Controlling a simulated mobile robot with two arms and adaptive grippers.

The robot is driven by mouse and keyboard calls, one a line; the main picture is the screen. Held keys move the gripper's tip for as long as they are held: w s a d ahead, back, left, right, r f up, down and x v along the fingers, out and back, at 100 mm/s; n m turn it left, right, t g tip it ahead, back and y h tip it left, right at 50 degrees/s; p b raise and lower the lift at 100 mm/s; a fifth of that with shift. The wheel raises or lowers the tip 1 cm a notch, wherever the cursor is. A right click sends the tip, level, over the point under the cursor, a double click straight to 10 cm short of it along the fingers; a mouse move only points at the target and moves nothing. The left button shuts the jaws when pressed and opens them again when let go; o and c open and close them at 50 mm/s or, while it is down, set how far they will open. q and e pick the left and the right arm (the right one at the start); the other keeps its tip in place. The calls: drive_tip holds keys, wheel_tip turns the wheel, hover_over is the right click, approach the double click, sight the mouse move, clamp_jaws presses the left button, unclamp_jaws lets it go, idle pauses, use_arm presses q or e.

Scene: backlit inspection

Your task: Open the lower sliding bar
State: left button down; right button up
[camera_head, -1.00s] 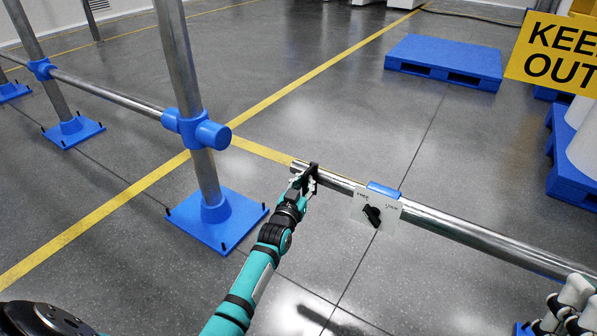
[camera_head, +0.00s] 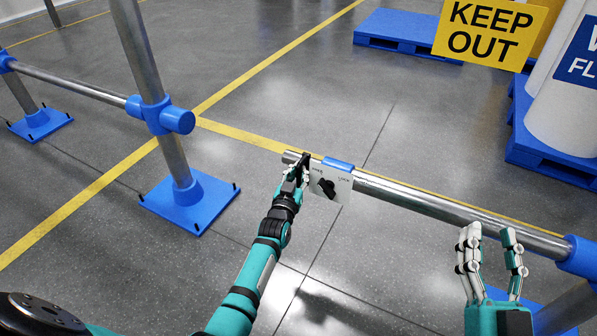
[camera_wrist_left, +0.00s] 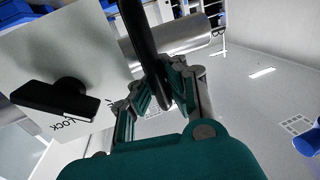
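The lower sliding bar (camera_head: 425,202) is a horizontal metal tube. Its left end stands free in the air, apart from the left post's blue socket (camera_head: 176,120). A white plate (camera_head: 328,193) with a black knob (camera_head: 327,184) and lettering hangs at a blue sleeve on the bar; it also shows in the left wrist view (camera_wrist_left: 60,48). My left gripper (camera_head: 292,172) is at the bar's left end, beside the plate. In the left wrist view, its fingers (camera_wrist_left: 160,95) close around a black handle (camera_wrist_left: 141,30) at the bar. My right gripper (camera_head: 490,240) is open and empty, in front of the bar.
The left post (camera_head: 137,48) stands on a blue base (camera_head: 188,203). A blue joint (camera_head: 580,258) holds the bar's right side. Blue pallets (camera_head: 410,32) and a yellow KEEP OUT sign (camera_head: 490,32) are behind. The floor between left post and bar end is clear.

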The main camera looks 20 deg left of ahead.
use_arm(q)
drive_tip(key=shift+s+f, duration=0.15)
drive_tip(key=shift+f, duration=0.15)
drive_tip(key=c, duration=1.4)
unclamp_jaws()
drive_tip(key=shift+s+a+r, duration=0.1)
drive_tip(key=shift+a+r, duration=0.05)
drive_tip(key=shift+r, duration=0.05)
drive_tip(key=shift+o, duration=0.6)
drive_tip(key=shift+r, duration=0.1)
drive_tip(key=s+d, duration=0.1)
drive_tip(key=s, duration=1)
drive_tip(key=shift+s+d, duration=0.3)
drive_tip(key=shift+s, duration=0.1)
